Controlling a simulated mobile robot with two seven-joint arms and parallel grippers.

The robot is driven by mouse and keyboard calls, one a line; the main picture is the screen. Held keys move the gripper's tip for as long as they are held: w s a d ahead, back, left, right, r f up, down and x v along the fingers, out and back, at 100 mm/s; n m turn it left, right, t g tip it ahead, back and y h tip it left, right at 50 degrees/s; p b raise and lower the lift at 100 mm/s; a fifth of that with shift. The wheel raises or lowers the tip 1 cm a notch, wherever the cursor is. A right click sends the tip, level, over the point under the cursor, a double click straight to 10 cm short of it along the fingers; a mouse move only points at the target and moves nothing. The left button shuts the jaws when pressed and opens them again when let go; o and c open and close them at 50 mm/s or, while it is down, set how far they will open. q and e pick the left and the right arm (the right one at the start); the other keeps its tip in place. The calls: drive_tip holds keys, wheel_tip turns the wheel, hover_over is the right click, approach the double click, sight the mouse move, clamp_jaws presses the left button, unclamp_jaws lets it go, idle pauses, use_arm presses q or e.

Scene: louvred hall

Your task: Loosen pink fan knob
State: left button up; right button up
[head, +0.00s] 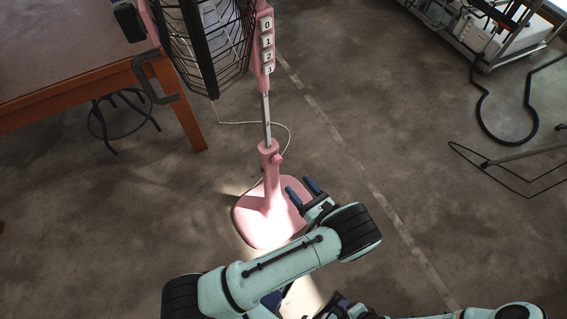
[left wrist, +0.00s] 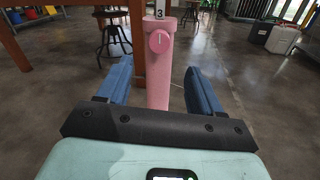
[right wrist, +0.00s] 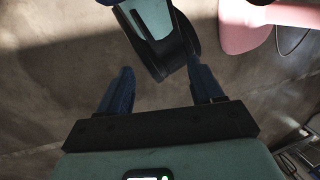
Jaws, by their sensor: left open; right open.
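The pink fan (head: 266,212) stands upright on the floor on its round pink base. Its pink knob (head: 277,160) sticks out from the top of the lower post, below the grey pole. The knob (left wrist: 159,41) faces the left wrist camera, above and between the fingers. My left gripper (head: 303,190) is open and empty, below the knob and apart from it, close to the post. My right gripper (right wrist: 158,88) is open and empty over bare floor, with part of my other arm ahead of it. In the head view the right fingers are mostly hidden low in the picture.
A wooden table (head: 70,62) stands at the left with a stool (head: 122,112) under it. The fan's black cage (head: 205,45) and number buttons (head: 267,41) are above the pole. A white cord (head: 285,128) lies behind the post. A metal rack (head: 480,32) stands at the upper right.

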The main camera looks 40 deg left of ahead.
sight(279, 162)
use_arm(q)
drive_tip(key=x, duration=1)
drive_tip(key=shift+a+f+b, duration=0.1)
drive_tip(key=shift+a+b, duration=0.2)
drive_tip(key=c, duration=1.1)
